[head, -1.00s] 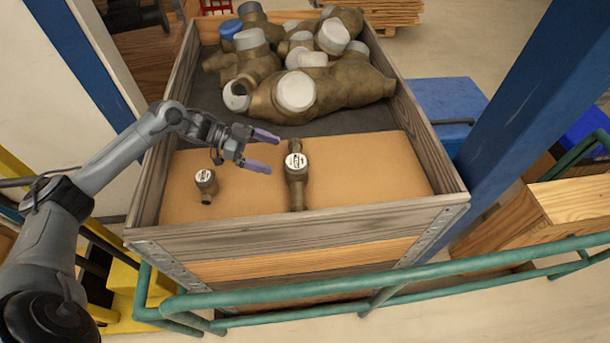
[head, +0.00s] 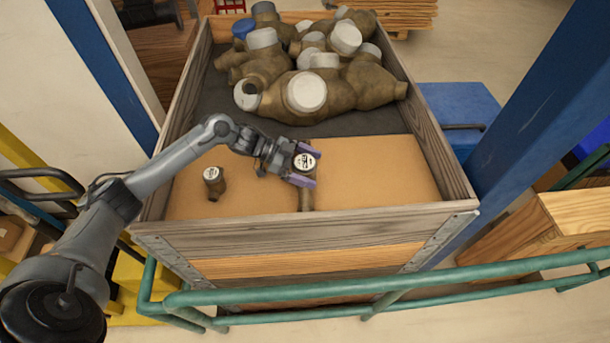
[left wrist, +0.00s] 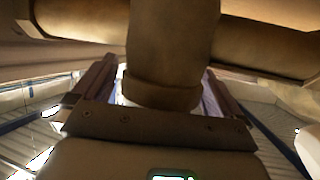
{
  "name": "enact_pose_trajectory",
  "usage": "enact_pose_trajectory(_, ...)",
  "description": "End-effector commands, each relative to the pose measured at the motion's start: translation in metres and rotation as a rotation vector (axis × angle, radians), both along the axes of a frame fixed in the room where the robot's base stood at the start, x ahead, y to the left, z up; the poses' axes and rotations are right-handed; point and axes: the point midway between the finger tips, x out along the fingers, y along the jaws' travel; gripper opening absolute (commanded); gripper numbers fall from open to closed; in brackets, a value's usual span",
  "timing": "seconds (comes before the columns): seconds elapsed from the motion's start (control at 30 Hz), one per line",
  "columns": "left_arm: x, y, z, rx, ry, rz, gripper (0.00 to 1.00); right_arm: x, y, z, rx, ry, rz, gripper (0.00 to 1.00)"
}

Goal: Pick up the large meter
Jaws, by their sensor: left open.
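The large meter (head: 304,162), brown with a round white face, stands on the brown board in the crate. My left gripper (head: 307,167) is open, with one purple finger on the far side of the meter's face and the other on the near side. The fingers partly hide the meter's body; its lower pipe end shows below them. In the left wrist view, the brown body of the meter (left wrist: 170,45) fills the gap between the open fingers. I cannot tell whether they touch it. A smaller meter (head: 213,182) stands to the left. My right gripper is not in view.
The wooden crate (head: 300,238) has raised walls around the board (head: 385,175). Several large brown fittings with white and blue caps (head: 306,92) lie at its back. A green rail (head: 400,286) runs in front. The board's right side is clear.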

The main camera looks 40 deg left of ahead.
Motion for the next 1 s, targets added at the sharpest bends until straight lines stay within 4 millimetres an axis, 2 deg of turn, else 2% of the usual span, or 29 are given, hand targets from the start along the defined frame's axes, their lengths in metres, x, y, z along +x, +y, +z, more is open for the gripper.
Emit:
enact_pose_trajectory(0.33, 0.0035, -0.0053, -0.0025, 0.001, -0.001, 0.001, 1.0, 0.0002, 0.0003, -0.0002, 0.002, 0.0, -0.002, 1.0)
enact_pose_trajectory(0.9, 0.0032, -0.0052, -0.0024, 0.0, 0.0, 0.0, 0.13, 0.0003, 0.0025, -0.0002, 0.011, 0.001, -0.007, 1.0)
enact_pose_trajectory(1.0, 0.0032, -0.0052, -0.0023, 0.0, 0.0, 0.0, 0.0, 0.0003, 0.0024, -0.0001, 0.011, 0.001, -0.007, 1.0)
